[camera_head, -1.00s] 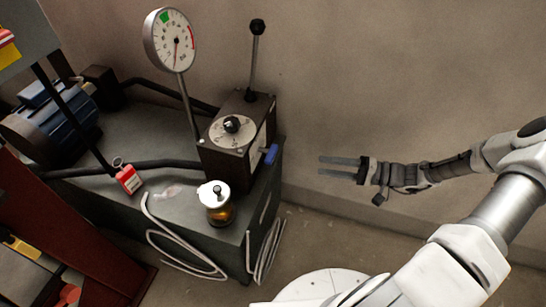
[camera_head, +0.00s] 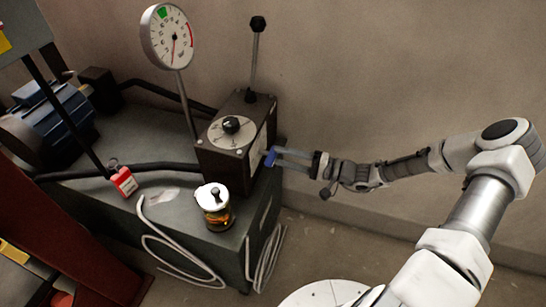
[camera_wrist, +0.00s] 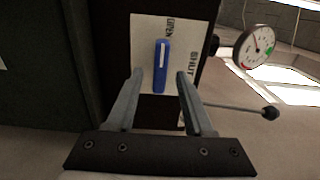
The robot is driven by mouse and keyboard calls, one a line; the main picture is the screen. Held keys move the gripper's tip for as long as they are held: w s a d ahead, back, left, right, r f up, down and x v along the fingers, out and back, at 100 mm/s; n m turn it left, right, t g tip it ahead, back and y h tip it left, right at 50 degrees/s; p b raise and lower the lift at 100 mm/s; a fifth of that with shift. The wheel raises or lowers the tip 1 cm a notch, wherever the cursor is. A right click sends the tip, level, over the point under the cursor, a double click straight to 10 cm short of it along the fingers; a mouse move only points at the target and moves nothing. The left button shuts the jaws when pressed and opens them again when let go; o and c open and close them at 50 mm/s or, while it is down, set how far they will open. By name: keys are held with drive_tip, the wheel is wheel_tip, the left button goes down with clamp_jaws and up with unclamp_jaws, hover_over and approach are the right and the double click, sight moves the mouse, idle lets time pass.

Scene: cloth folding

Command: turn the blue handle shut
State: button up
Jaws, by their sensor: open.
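The blue handle (camera_wrist: 161,66) is on a pale plate (camera_wrist: 145,25) marked OPEN and SHUT on the side of a dark box (camera_head: 227,165). In the wrist view it lies along the picture's vertical, its lower end between the fingertips of my gripper (camera_wrist: 160,73). A gap shows on both sides, so the fingers appear not to press on it. In the head view the handle (camera_head: 270,158) is at the tips of my gripper (camera_head: 277,158), which reaches in from the right. My gripper is open.
A dial gauge (camera_head: 167,36) on a post and a black-knobbed lever (camera_head: 254,60) rise by the box. The right side is free.

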sight(273, 153)
drive_tip(key=shift+x, duration=1.65)
clamp_jaws()
